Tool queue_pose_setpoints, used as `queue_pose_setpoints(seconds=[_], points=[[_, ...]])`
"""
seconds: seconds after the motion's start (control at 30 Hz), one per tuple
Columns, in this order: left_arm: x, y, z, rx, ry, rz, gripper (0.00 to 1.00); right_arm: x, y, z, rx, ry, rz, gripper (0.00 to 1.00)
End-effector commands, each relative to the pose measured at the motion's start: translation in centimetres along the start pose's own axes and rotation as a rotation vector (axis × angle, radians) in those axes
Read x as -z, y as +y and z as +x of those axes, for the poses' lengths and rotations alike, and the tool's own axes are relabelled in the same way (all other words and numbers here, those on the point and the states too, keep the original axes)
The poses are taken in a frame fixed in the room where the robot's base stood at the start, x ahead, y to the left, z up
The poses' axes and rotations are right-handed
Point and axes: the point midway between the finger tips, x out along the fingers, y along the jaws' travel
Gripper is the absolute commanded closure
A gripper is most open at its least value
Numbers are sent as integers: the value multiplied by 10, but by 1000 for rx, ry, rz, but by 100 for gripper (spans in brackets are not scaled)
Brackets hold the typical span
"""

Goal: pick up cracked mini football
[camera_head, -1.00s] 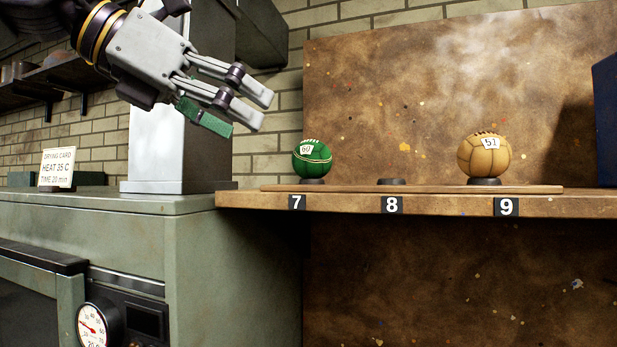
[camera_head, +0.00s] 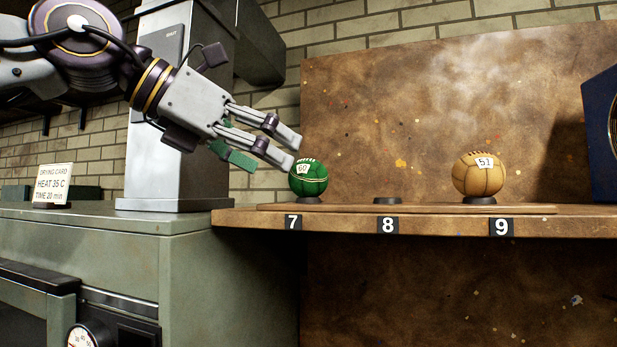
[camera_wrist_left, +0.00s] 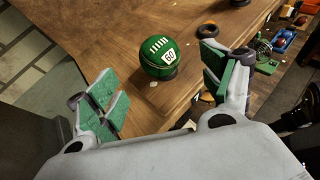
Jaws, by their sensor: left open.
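A green ball (camera_head: 308,178) with white lacing, stripes and a tag reading 60 rests on a dark ring stand above label 7. It also shows in the left wrist view (camera_wrist_left: 157,54). A tan panelled ball (camera_head: 478,175) with a white tag sits on a stand above label 9. I cannot tell cracks on either ball. My left gripper (camera_head: 267,152) is open and empty, just left of and above the green ball. In the left wrist view its green-padded fingers (camera_wrist_left: 163,86) stand apart, with the ball beyond, between them. My right gripper is not in view.
An empty stand (camera_head: 387,201) is above label 8 on the wooden shelf (camera_head: 340,224). A green cabinet (camera_head: 90,255) with a grey column and a drying card (camera_head: 52,184) stands left. A blue panel (camera_head: 599,140) is at the far right. A spattered board (camera_head: 400,120) backs the shelf.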

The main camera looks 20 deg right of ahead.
Motion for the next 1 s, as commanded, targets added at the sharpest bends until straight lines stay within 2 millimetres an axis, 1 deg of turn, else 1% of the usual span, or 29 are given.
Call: queue_pose_setpoints(seconds=[0.1,0.2,0.33,0.47,0.77,0.87,1.0], points=[[0,0,16,0,2,1,19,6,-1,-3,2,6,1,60],[-1,-1,26,1,1,1,19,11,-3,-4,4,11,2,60],[0,0,34,0,0,1,19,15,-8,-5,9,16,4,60],[0,0,37,0,-1,1,19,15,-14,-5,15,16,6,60],[0,0,38,0,0,1,19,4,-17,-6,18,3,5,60],[0,0,42,1,1,1,19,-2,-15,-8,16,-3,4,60],[0,0,53,0,2,1,19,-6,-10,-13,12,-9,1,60]])
